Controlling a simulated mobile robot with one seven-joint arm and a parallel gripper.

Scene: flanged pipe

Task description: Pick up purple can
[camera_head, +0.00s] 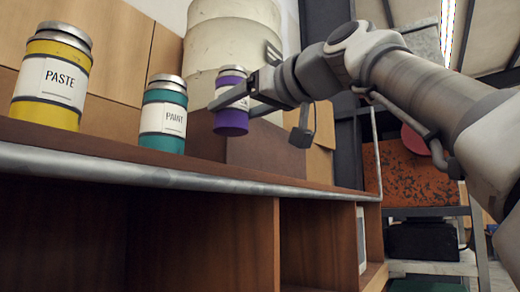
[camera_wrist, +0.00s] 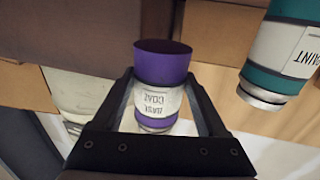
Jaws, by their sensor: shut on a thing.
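The purple can (camera_head: 232,122) has a white label and a silver lid. My gripper (camera_head: 236,97) is shut on it around the label. In the wrist view, the can (camera_wrist: 163,66) sits upside down in the picture between the two dark fingers of my gripper (camera_wrist: 157,88). Its dark underside shows there. In the head view, its bottom is higher than the line of the other cans' bases, so it is held above the shelf top. Part of its label is hidden by a finger.
A teal PAINT can (camera_head: 163,141) stands left of the held can; it also shows in the wrist view (camera_wrist: 262,74). A yellow PASTE can (camera_head: 52,112) is farther left. Cardboard boxes (camera_head: 115,50) and a large pale container (camera_head: 235,35) are behind. The shelf's metal edge (camera_head: 130,170) runs in front.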

